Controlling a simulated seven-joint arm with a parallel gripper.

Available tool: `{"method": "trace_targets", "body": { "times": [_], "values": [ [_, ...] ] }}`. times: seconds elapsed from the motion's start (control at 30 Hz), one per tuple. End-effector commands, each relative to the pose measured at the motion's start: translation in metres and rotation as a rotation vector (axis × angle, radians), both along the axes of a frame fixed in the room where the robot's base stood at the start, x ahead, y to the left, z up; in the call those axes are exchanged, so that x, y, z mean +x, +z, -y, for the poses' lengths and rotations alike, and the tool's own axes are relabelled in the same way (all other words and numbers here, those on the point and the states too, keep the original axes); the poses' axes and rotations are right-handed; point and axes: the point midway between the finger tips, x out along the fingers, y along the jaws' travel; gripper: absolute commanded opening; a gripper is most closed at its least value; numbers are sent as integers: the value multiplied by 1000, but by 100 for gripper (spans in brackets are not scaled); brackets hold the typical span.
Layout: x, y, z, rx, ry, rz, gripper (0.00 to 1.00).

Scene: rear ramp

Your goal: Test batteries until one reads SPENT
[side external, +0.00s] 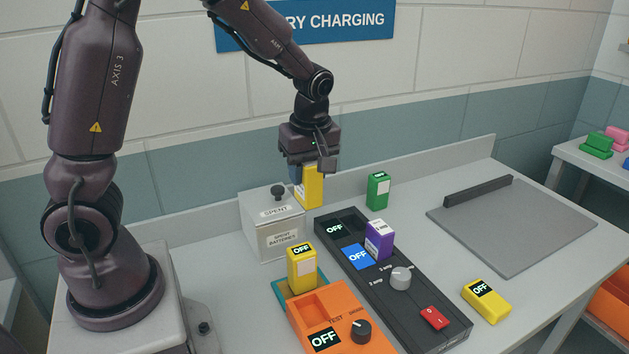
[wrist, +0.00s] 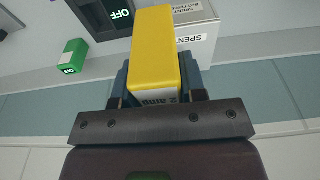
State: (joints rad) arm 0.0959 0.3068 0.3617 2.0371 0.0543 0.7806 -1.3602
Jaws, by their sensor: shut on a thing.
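My gripper (side external: 310,172) is shut on a yellow battery (side external: 313,188), held upright behind the right side of the SPENT box. The wrist view shows this yellow battery (wrist: 152,48) between the fingers, with part of a "2 amp" label. The orange tester (side external: 352,301) has a dark screen reading OFF and an empty-looking recess. A second yellow battery (side external: 302,268), marked OFF, stands upright at a teal base (side external: 283,290) behind the tester. A third yellow battery (side external: 486,300), marked OFF, lies at the right front. The white SPENT box (side external: 281,241) has its lid on.
A dark charger (side external: 408,310) with OFF displays and a red switch holds a purple battery (side external: 379,240). A green battery (side external: 378,190) stands behind it. A grey mat (side external: 515,230) with a dark bar (side external: 478,191) lies at right. Bench space between charger and mat is mostly clear.

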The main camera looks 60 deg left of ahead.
Motion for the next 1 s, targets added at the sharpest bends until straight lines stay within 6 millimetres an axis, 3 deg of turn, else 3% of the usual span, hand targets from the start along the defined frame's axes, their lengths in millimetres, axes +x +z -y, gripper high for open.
{"method": "trace_targets", "body": {
  "times": [0.13, 0.6, 0.87, 1.0],
  "values": [
    [0, 28, 5, 0, -4, 4, 3],
    [-35, 26, 104, -3, -7, 3, 3],
    [-62, 24, 143, -2, -8, 2, 3],
    [-62, -10, 139, 4, 3, -7, 2]
  ]
}}
